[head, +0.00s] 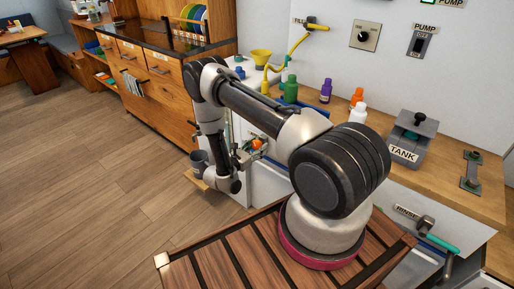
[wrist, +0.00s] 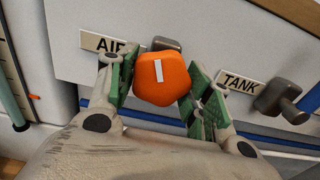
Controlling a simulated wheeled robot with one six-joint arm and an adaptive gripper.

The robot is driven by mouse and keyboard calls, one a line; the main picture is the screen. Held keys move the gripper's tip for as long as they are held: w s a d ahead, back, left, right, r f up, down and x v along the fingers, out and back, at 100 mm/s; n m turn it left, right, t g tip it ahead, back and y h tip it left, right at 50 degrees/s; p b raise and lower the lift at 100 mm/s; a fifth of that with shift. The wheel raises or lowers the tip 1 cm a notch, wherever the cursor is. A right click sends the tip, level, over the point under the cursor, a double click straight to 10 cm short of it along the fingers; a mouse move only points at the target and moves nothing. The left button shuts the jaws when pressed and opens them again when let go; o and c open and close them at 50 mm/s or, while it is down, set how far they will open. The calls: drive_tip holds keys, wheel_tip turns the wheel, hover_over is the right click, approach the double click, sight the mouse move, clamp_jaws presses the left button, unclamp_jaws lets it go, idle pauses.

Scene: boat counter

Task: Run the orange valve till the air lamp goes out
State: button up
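The orange valve knob (wrist: 162,80), many-sided with a white stripe on its face, sits between the two green-padded fingers of my gripper (wrist: 161,88) in the wrist view. The fingers are close along its left and right sides; I cannot tell whether both press on it. The knob also shows small in the head view (head: 257,143), at the cabinet front beside my gripper (head: 248,148). An AIR label (wrist: 107,43) is partly covered by a finger. I cannot pick out a lit air lamp in either view.
A TANK label (wrist: 239,83) and a grey lever (wrist: 282,97) are right of the knob. The floor (head: 90,190) at left is clear.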

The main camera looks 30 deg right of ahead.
drive_tip(key=shift+n, duration=1.6)
drive_tip(key=shift+c, duration=0.5)
drive_tip(key=o, duration=1)
drive_tip(key=shift+o, duration=0.2)
drive_tip(key=v, duration=1.2)
drive_tip(key=d+m, duration=0.1)
drive_tip(key=w+d+m, duration=0.1)
drive_tip(key=d, duration=0.1)
drive_tip(key=d+r+m, duration=0.1)
drive_tip(key=shift+w+d, duration=0.2)
drive_tip(key=shift+w, duration=0.1)
drive_tip(key=x, duration=0.7)
drive_tip(key=shift+w+d, duration=0.1)
drive_tip(key=shift+d, duration=0.1)
